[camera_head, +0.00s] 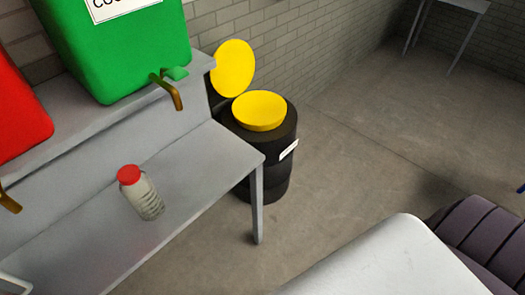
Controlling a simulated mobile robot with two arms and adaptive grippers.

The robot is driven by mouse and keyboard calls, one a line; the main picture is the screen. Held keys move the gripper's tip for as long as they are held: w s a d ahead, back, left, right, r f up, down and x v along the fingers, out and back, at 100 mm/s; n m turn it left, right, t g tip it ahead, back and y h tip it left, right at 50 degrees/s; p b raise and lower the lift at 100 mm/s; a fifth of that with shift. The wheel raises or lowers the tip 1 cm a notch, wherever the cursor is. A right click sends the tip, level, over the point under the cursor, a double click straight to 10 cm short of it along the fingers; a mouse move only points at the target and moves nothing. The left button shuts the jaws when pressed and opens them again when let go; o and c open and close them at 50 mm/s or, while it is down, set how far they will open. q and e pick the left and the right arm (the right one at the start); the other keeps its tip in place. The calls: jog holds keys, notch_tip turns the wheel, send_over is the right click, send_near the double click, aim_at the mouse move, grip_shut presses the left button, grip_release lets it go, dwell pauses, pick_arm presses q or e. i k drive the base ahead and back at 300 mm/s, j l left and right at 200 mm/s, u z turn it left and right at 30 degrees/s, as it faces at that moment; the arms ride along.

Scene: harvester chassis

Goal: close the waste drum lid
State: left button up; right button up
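The waste drum (264,164) is a black ribbed barrel with a white label, standing on the floor past the right end of the shelf unit. A round yellow lid (233,68) stands raised, almost upright, at the back left of the drum, near the wall. A second round yellow part (260,110) lies level across the drum's top. The lid is open and tilted away from it. The drum's lower left side is hidden by the shelf. Neither of my grippers is in view.
A grey two-level shelf (185,200) fills the left. It holds a green container (125,50) with a brass tap, a red container (18,110) and a red-capped bottle (141,193). A dark ribbed object (485,235) is at lower right. The floor right of the drum is clear.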

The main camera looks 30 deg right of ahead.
aim_at(234, 72)
jog(key=i+l+u, duration=0.1)
jog(key=l+u, duration=0.15)
jog(key=u, duration=0.15)
jog(key=l+u, duration=0.25)
jog(key=u, duration=0.15)
jog(key=l+u, duration=0.5)
jog(key=l, duration=0.45)
jog(key=l+u, duration=0.15)
jog(key=l, duration=0.35)
jog(key=k+l+u, duration=0.1)
jog(key=l, duration=0.45)
jog(key=k+l+u, duration=0.15)
jog(key=l, duration=0.35)
jog(key=k+l+u, duration=0.1)
jog(key=l, duration=0.45)
